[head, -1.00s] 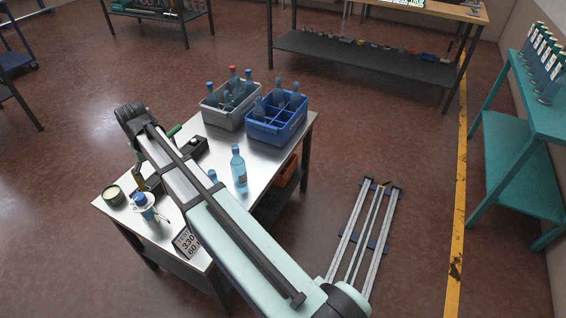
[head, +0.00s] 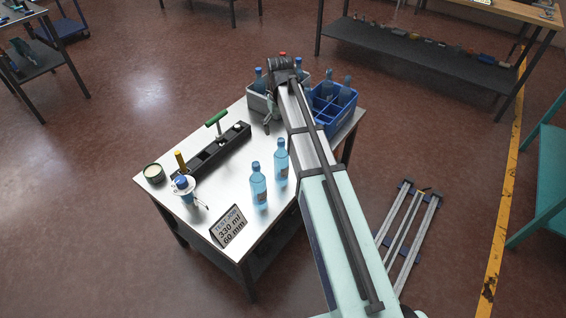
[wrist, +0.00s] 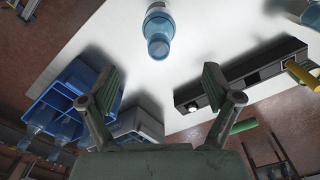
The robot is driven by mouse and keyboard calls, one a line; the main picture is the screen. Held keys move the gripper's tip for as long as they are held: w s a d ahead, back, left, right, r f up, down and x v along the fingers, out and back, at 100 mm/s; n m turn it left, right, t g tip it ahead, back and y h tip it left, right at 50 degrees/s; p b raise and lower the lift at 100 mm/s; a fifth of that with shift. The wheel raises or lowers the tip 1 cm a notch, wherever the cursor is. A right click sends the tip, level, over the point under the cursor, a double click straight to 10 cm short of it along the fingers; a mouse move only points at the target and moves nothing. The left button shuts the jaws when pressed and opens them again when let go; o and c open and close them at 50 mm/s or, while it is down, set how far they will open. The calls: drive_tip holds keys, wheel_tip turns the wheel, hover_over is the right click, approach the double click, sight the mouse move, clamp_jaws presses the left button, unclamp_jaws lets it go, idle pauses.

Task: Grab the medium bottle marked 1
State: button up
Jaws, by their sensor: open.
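Two clear blue bottles with blue caps stand upright on the metal table (head: 228,172) in the head view: a front one (head: 259,188) and one behind it to the right (head: 281,163). Each has a small label; I cannot read a 1 on either. My gripper (head: 267,127) is above the table's far part, by the crates, partly hidden by my arm. In the wrist view my gripper (wrist: 161,80) is open and empty. A bottle (wrist: 158,30) shows beyond the fingers near the top edge, apart from them; I cannot tell which one.
A blue divided crate (head: 335,115) and a grey crate (head: 258,103), both with bottles, stand at the table's back. A black fixture with a green handle (head: 216,118), a round tin (head: 153,173), a blue-capped dispenser (head: 184,188) and a "330 ml 60 mm" sign (head: 229,228) are also on the table.

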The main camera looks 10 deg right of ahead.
sight(281, 151)
drive_tip(key=shift+s+d+f+p, duration=0.1)
drive_tip(key=shift+f+p, duration=1)
drive_tip(key=shift+f, duration=4.75)
drive_tip(key=c, duration=1.4)
